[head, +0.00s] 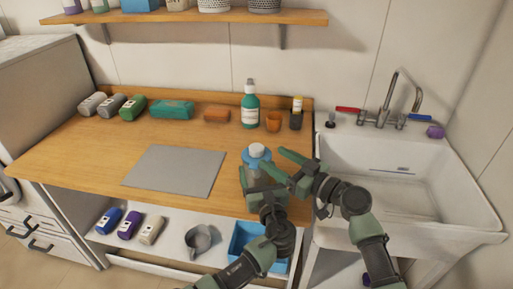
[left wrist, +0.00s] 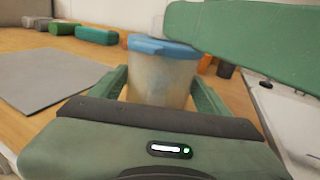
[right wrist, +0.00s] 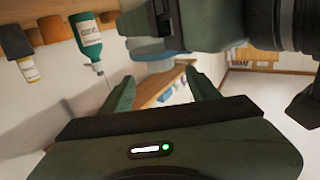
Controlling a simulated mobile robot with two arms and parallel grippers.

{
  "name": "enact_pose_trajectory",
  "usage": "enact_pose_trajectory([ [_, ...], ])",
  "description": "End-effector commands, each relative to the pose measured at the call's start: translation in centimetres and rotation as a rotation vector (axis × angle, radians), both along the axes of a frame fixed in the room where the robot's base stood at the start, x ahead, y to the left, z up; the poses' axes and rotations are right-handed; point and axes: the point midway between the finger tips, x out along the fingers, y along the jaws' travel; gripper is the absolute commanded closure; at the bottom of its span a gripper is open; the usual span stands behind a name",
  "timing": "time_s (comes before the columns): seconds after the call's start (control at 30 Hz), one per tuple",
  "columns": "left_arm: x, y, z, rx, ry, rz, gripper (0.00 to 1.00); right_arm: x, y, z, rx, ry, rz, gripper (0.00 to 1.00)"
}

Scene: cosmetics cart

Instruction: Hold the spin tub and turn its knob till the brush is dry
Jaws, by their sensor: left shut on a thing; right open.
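The spin tub has a blue lid with a pale knob (head: 257,150) and stands at the front right of the wooden counter. In the left wrist view its translucent body (left wrist: 160,85) is between the fingers of my left gripper (head: 257,178), which is shut on it. My right gripper (head: 291,165) is open, just right of the lid and near its height, apart from the knob. In the right wrist view part of the blue lid (right wrist: 155,54) shows beyond the fingers, partly covered by an arm part. The brush cannot be made out.
A grey mat (head: 175,170) lies left of the tub. A teal pump bottle (head: 250,108), an orange cup (head: 273,121) and a dark cup (head: 296,121) stand behind. The white sink (head: 385,160) is at the right. A blue bin (head: 240,240) sits on the shelf below.

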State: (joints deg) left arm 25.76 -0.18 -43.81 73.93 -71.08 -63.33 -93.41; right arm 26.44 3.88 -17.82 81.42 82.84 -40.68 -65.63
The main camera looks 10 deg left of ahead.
Motion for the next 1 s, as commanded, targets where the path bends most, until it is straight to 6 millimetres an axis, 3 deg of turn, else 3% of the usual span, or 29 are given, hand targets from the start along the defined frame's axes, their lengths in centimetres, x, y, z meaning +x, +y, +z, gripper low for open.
enact_pose_trajectory([
  [0.1, 0.0, 0.0, 0.0, 0.000, 0.000, 0.000, 0.80, 1.5, 2.3, 0.1, 0.001, 0.002, 0.003, 0.39],
  [0.33, 0.0, 0.0, 0.0, 0.000, 0.000, 0.000, 0.80, 3.6, 5.3, 0.0, 0.002, 0.002, 0.003, 0.39],
  [0.5, 0.0, 0.0, 0.0, 0.000, 0.000, 0.000, 0.80, 4.3, 6.4, 0.0, 0.000, 0.002, 0.002, 0.39],
  [0.8, 0.0, 0.0, 0.0, 0.000, 0.000, 0.000, 0.80, 4.4, 6.5, 0.0, -0.001, 0.001, 0.002, 0.39],
  [0.87, 0.0, 0.0, 0.0, 0.000, 0.000, 0.000, 0.80, 4.4, 6.5, 0.0, -0.001, 0.001, 0.002, 0.53],
  [1.0, 0.0, 0.0, 0.0, 0.000, 0.000, 0.000, 0.80, 4.4, 6.5, 0.0, -0.002, 0.001, 0.002, 0.92],
])
